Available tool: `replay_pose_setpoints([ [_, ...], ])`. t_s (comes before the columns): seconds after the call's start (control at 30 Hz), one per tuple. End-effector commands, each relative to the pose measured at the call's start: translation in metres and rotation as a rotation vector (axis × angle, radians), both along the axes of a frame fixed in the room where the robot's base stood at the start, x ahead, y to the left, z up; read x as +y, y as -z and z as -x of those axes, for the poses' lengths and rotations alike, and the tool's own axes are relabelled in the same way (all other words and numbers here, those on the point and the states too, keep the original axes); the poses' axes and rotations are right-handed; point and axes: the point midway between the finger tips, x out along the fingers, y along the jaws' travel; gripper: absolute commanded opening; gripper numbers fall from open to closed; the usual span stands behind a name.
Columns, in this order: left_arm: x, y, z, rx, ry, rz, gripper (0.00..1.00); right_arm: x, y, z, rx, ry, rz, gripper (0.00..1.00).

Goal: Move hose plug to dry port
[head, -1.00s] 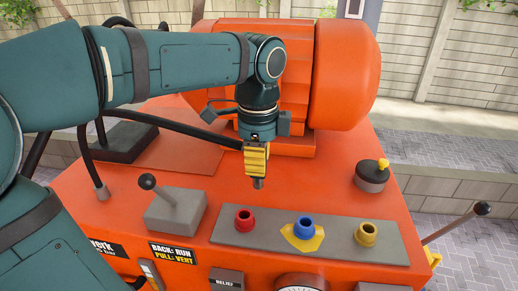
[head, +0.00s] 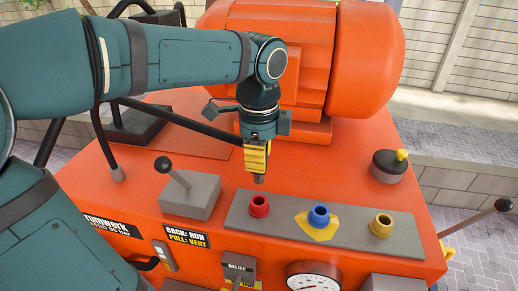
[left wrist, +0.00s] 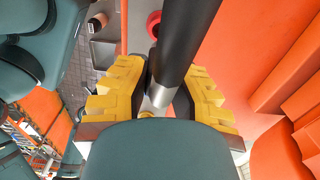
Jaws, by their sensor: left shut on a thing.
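My left gripper (head: 257,160) has yellow fingers pointing down and is shut on the hose plug. The grey tip of the hose plug (head: 259,180) shows below the fingers, in the air just behind the red port (head: 259,206) as seen in the head view. In the left wrist view the plug's silver body (left wrist: 158,98) and black hose lie between the yellow fingers. The blue port (head: 319,215) stands on a yellow patch, and the yellow port (head: 381,226) is at the right. Which port is dry I cannot tell for sure. My right gripper is not in view.
The ports sit on a grey strip (head: 350,232) on the orange machine top. A grey lever block (head: 190,198) stands left of the strip. A black knob with a yellow top (head: 389,167) is at the right. The large orange motor (head: 300,65) rises behind.

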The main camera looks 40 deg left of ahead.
Motion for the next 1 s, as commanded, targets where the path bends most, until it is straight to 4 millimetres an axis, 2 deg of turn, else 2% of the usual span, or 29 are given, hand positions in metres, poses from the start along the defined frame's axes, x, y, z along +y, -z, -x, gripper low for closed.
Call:
replay_pose_setpoints([
  [0.23, 0.0, 0.027, 0.0, 0.0, 0.0, -0.001, 0.0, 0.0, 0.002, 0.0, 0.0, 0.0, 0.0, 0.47],
  [0.4, 0.0, 0.043, 0.0, -0.001, 0.0, 0.0, 0.0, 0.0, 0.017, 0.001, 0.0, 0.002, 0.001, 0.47],
  [0.6, 0.0, 0.049, 0.0, -0.001, 0.0, 0.0, 0.0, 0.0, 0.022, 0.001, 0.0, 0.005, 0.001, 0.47],
  [1.0, 0.0, 0.049, 0.0, -0.002, 0.0, 0.0, 0.0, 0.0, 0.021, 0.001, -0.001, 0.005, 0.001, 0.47],
])
